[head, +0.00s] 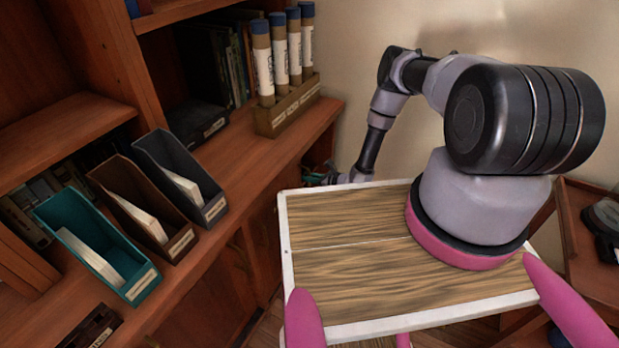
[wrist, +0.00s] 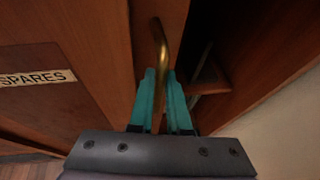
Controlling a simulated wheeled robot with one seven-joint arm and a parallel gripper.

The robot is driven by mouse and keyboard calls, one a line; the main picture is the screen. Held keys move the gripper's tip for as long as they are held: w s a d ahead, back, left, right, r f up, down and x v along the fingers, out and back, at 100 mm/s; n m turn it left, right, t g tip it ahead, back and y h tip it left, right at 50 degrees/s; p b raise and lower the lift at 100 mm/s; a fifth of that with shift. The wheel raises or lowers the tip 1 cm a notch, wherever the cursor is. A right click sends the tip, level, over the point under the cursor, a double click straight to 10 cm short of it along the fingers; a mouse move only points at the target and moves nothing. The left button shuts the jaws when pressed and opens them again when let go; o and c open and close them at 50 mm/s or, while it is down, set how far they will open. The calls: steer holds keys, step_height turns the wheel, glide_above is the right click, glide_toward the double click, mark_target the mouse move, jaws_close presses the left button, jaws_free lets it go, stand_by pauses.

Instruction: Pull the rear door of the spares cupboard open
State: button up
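In the wrist view, the spares cupboard shows a wooden door (wrist: 95,35) with a "SPARES" label (wrist: 38,78) on its left part. A curved brass handle (wrist: 158,40) stands near the door's right edge. My gripper (wrist: 164,78) has its two teal fingers on either side of the handle, and the handle fills the narrow gap between them. A dark opening with a shelf edge (wrist: 208,78) shows right of the door, so it looks ajar. In the head view, my gripper (head: 318,178) is small and partly hidden at the bookcase's far end; the handle cannot be made out there.
The bookcase counter (head: 240,165) holds teal (head: 95,250), brown (head: 145,210) and grey (head: 180,175) file boxes, and a rack (head: 288,105) of tubes. A wood-topped, white-edged surface (head: 345,275) lies below my arm. A wooden stand (head: 585,225) is at right.

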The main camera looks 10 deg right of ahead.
steer(key=o, duration=0.4)
steer(key=shift+c, duration=0.2)
steer(key=shift+d, duration=0.1)
steer(key=v, duration=1)
steer(key=shift+s+d, duration=0.2)
steer(key=shift+s, duration=0.15)
steer(key=shift+r, duration=0.1)
